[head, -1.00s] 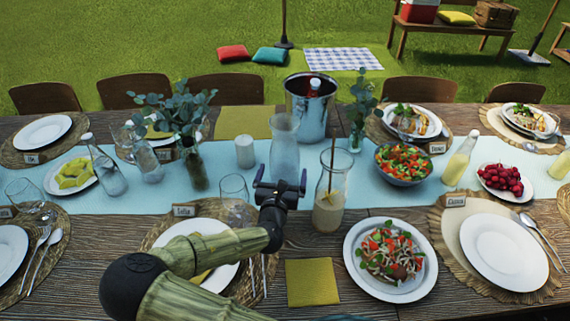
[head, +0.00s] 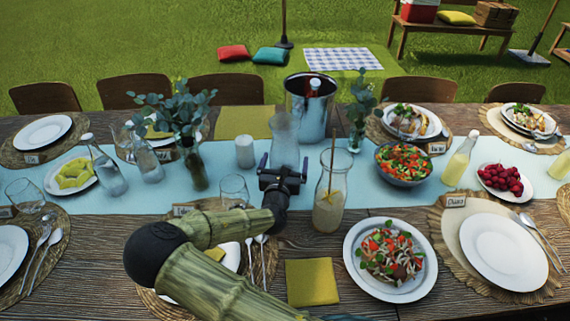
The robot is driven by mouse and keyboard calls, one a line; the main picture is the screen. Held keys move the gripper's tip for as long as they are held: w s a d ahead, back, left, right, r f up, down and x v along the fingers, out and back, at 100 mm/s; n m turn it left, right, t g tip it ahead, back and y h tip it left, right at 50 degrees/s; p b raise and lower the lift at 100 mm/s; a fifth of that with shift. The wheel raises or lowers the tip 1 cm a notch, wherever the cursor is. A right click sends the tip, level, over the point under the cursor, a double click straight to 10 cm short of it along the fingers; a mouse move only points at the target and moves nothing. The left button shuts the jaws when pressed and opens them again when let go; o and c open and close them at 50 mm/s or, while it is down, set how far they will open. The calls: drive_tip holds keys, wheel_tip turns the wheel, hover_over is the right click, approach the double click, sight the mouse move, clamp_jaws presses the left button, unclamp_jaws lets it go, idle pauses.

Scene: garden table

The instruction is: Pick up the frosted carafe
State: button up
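The frosted carafe (head: 284,132) stands upright on the blue runner near the middle of the table, in front of the metal ice bucket. It is pale and cloudy. My gripper (head: 284,165) is open, with one finger to the left of the carafe's lower body and one to the right in the picture. The gripper body hides the carafe's base. I cannot tell whether the fingers touch the carafe or how far they reach around it.
A carafe with a pale drink and a stirrer (head: 330,192) stands close on the right. The ice bucket (head: 318,112) is right behind. A white candle (head: 244,152) and an empty glass (head: 235,190) are on the left. A salad bowl (head: 403,180) is farther right.

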sight(286, 129)
drive_tip(key=shift+r, duration=0.1)
drive_tip(key=c, duration=1.6)
drive_tip(key=shift+r, duration=0.2)
drive_tip(key=shift+r+p, duration=0.65)
drive_tip(key=shift+r, duration=4.15)
